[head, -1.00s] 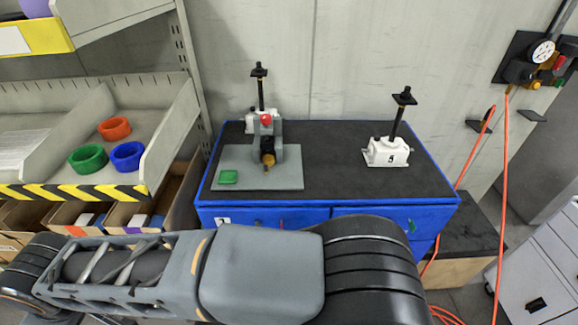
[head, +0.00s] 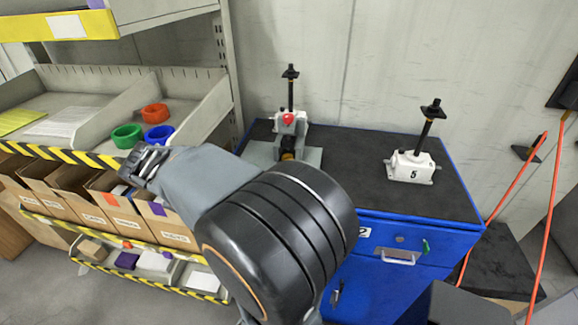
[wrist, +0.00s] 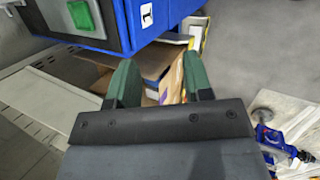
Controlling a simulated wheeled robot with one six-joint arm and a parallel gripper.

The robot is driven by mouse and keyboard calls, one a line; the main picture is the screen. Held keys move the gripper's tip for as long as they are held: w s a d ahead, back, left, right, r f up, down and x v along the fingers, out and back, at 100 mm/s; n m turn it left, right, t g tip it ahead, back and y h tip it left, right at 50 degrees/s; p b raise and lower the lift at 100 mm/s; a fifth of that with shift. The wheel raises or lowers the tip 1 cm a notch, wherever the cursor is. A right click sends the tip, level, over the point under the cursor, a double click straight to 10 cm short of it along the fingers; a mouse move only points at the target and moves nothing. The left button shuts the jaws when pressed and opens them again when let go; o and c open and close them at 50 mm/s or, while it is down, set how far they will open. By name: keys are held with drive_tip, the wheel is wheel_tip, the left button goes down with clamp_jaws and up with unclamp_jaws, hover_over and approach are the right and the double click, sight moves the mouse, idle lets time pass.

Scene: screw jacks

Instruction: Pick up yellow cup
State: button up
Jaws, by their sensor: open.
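I see no yellow cup in either view. Three round ring-like cups stand on the left shelf in the head view: an orange one (head: 155,113), a green one (head: 126,136) and a blue one (head: 159,137). My gripper (wrist: 161,80) shows in the wrist view with two green fingers spread apart and nothing between them. Cardboard boxes lie beyond the fingers. In the head view my arm crosses the middle and hides part of the bench; I cannot make out the fingers there.
Cardboard bins (head: 118,214) fill the lower shelf. Orange hoses (head: 551,210) hang at right. Grey floor (head: 52,285) is clear at lower left.

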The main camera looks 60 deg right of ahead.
drive_tip(key=d+f+n+g+h, duration=0.2)
drive_tip(key=d, duration=0.6)
drive_tip(key=d+f+n+g+h, duration=0.2)
drive_tip(key=d, duration=0.6)
drive_tip(key=d+f+n+g+h, duration=0.1)
drive_tip(key=d+f+n+g, duration=0.1)
drive_tip(key=d, duration=0.6)
drive_tip(key=shift+s+d+g+h, duration=0.1)
drive_tip(key=shift+s+g+h, duration=0.15)
drive_tip(key=shift+g+h, duration=0.2)
drive_tip(key=shift+p+x, duration=1.2)
drive_tip(key=shift+x, duration=2)
drive_tip(key=shift+w, duration=0.1)
drive_tip(key=shift+c, duration=0.4)
clamp_jaws()
